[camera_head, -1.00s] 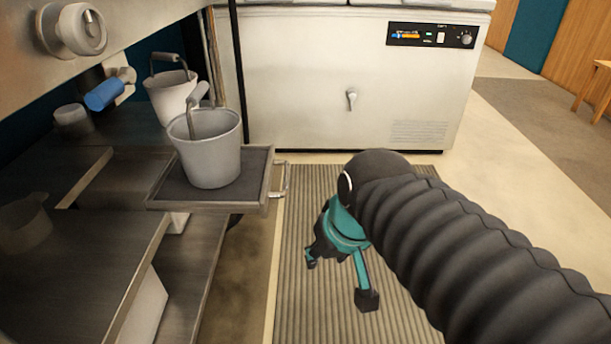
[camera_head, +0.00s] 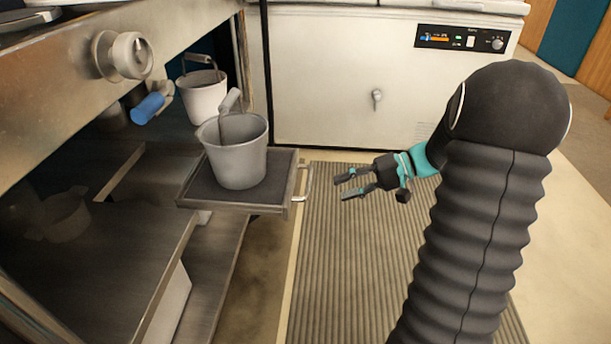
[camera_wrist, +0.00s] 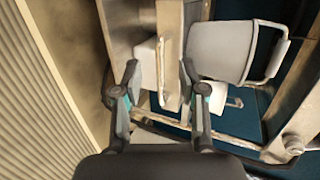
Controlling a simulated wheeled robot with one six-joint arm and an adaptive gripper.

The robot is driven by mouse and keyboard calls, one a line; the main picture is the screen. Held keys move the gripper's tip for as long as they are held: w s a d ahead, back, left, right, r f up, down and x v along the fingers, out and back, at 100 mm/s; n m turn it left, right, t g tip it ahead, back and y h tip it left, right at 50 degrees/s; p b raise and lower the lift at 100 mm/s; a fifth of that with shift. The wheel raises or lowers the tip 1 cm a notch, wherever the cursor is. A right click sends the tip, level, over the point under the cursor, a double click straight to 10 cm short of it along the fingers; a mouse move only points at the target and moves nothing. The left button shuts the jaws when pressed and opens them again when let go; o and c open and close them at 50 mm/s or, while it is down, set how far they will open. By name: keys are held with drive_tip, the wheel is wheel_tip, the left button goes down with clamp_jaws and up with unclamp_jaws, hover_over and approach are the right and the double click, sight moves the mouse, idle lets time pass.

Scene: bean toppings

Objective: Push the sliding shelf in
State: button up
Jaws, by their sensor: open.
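The sliding shelf (camera_head: 226,205) is a dark tray with a pale rim. It sticks out from the unit on the left, with a silver handle (camera_head: 303,183) on its right end. A grey bucket (camera_head: 238,160) with a raised handle stands upright on it. My gripper (camera_head: 346,185) is open and empty, to the right of the handle and apart from it, with its fingers pointing left at the shelf. In the wrist view, the shelf's front edge (camera_wrist: 170,60) and its handle (camera_wrist: 160,70) show between and beyond the fingers; the grey bucket (camera_wrist: 222,50) is to the right.
A white bucket (camera_head: 203,95) stands farther back inside the unit. A metal panel with a knob (camera_head: 124,55) overhangs at upper left. A white freezer (camera_head: 340,90) stands at the back. The ribbed mat (camera_head: 345,260) on the floor is clear of objects.

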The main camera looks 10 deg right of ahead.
sight(309, 182)
drive_tip(key=w+d+f+t+y, duration=0.2)
drive_tip(key=w+d, duration=0.1)
drive_tip(key=d, duration=0.2)
drive_tip(key=shift+m, duration=0.4)
drive_tip(key=x, duration=0.9)
drive_tip(key=p+x, duration=0.1)
drive_tip(key=x, duration=0.3)
drive_tip(key=shift+w+a+r, duration=0.15)
drive_tip(key=shift+w+a, duration=0.1)
drive_tip(key=shift+w, duration=0.15)
clamp_jaws()
